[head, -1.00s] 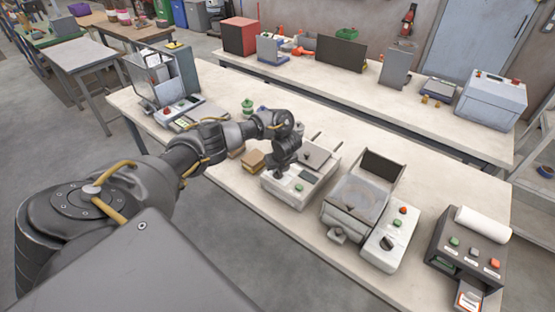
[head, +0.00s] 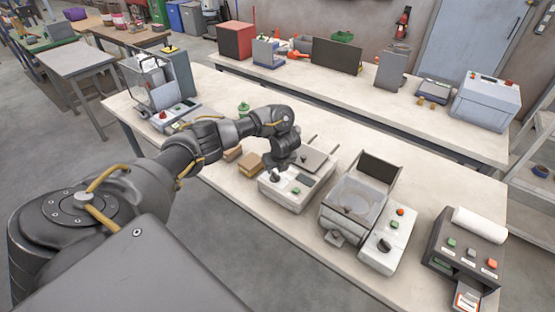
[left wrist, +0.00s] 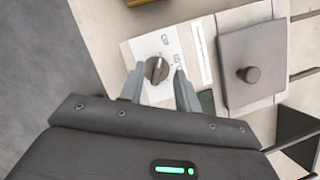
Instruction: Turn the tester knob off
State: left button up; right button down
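The tester (head: 315,187) is a pale box with a grey lid plate on the table, below my left gripper in the head view. Its dark round knob (left wrist: 157,69) sits on a white panel in the left wrist view, with small lettering above and to the right, including what looks like OFF. The knob's exact setting is hard to read. My left gripper (head: 276,173) points down over the tester's left part. In the left wrist view its two fingers are apart, one on each side of the knob, with no clear contact. My right gripper is out of view.
Brown blocks (head: 248,163) lie left of the tester. A grey hinged-lid machine (head: 350,205) and a control box (head: 385,247) stand close on its right. A dark printer-like unit (head: 466,253) is farther right. The table's front edge is bare.

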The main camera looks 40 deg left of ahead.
pick_arm(q)
jog(key=shift+p+v, duration=0.3)
jog(key=shift+v, duration=0.9)
jog(key=shift+w+d+r+b, duration=0.1)
jog(key=shift+r+b, duration=0.2)
jog(key=shift+d+r, duration=0.2)
jog(key=shift+r, duration=0.15)
jog(key=v, duration=0.4)
jog(key=shift+s+a, duration=0.15)
jog(key=shift+s, duration=0.15)
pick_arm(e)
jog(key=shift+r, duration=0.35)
pick_arm(q)
jog(key=shift+f, duration=0.1)
